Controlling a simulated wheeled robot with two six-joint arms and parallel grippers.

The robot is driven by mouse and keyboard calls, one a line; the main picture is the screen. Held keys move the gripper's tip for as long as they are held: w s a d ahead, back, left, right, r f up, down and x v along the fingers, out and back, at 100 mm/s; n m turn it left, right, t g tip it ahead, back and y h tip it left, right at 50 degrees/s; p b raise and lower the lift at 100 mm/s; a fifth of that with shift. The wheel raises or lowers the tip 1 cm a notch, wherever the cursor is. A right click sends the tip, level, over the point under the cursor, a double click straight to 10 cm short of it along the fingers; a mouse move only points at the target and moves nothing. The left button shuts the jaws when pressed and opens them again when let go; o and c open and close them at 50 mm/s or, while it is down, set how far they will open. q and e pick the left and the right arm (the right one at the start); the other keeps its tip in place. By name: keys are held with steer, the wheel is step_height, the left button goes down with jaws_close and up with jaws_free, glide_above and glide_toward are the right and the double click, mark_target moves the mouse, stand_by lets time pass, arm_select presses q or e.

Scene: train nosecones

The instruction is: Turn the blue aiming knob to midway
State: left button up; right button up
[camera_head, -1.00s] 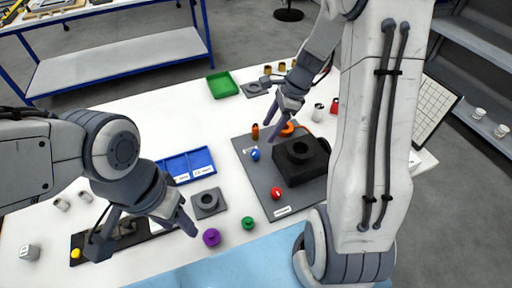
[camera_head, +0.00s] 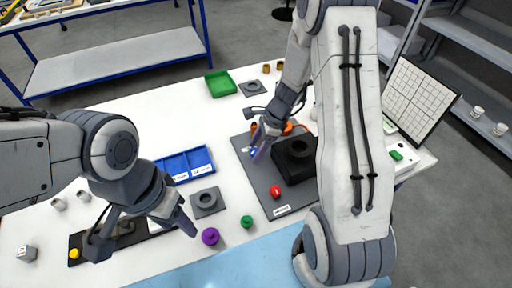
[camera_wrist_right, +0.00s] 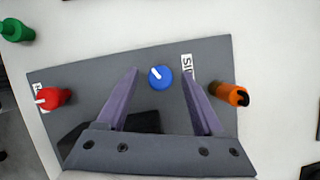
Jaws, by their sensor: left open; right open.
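The blue knob (camera_wrist_right: 160,77) stands on a dark grey panel (camera_wrist_right: 90,75). Its white pointer line points to the upper left in the right wrist view. My right gripper (camera_wrist_right: 162,85) is open, with its two fingers apart on either side of the knob and not visibly touching it. In the head view the right gripper (camera_head: 262,145) covers most of the blue knob. My left gripper (camera_head: 145,235) is open and empty over the near left part of the table, beside a purple knob-like piece (camera_head: 210,236).
On the panel are a red knob (camera_wrist_right: 52,98), an orange-and-black piece (camera_wrist_right: 230,94) and a black block with a round opening (camera_head: 296,158). A green piece (camera_head: 246,222), a blue tray (camera_head: 185,164) and a green tray (camera_head: 221,84) are on the white table.

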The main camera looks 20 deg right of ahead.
jaws_close()
steer(key=shift+r+n+g+p, duration=0.15)
steer(key=shift+n+g+p, duration=0.25)
steer(key=shift+n+p, duration=0.55)
steer(key=n+g, duration=0.1)
steer(key=n, duration=0.2)
steer(key=shift+w+p, duration=0.15)
steer(key=shift+p, duration=0.2)
steer(key=n+g+p, duration=0.1)
steer(key=n, duration=0.2)
steer(key=shift+w+n, duration=0.1)
steer(key=shift+n, duration=0.15)
steer(key=shift+a+n+g+h, duration=0.1)
steer(key=shift+n+g+h, duration=0.5)
steer(key=shift+n, duration=1)
